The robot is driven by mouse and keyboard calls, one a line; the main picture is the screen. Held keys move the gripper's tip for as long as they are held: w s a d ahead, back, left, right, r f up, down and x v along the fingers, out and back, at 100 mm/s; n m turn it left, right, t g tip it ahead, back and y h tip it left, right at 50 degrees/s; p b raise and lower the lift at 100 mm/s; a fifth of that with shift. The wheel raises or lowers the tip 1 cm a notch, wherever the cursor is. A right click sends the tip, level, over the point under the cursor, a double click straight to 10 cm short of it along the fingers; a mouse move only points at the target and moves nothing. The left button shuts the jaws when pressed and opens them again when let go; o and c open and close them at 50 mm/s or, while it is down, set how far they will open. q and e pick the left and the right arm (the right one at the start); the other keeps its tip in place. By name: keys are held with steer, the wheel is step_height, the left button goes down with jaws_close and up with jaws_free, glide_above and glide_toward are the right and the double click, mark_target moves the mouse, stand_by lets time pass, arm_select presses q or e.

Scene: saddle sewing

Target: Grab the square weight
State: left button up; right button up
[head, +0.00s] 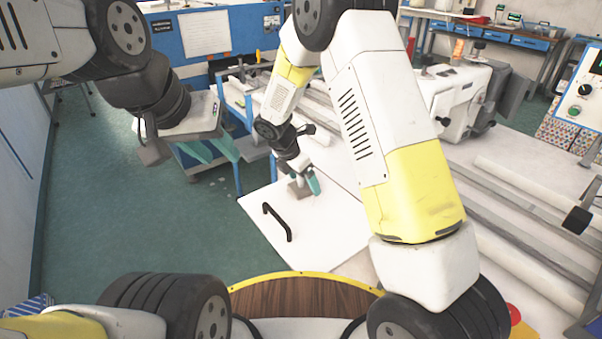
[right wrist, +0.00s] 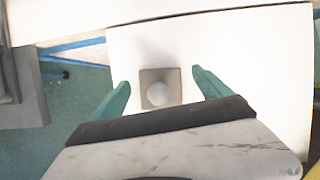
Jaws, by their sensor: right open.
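The square weight (right wrist: 155,77) shows in the right wrist view as a grey-brown square plate with a pale round knob on top. It rests on a white panel (right wrist: 210,48). My right gripper (right wrist: 160,88) is open, with one teal finger on each side of the weight and a gap on both sides. In the head view the right gripper (head: 306,184) is low over the white panel and the weight (head: 297,191) is partly hidden by it. My left gripper (head: 208,150) is open and empty at the left, away from the panel.
A sewing machine (head: 460,95) stands at the back right. White rolls (head: 530,185) lie along the right side. Green floor (head: 130,215) is clear at the left.

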steer(key=shift+w+d+f, duration=0.15)
steer(key=shift+d+f, duration=0.05)
steer(key=shift+f, duration=0.3)
steer(key=shift+r, duration=0.1)
jaws_close()
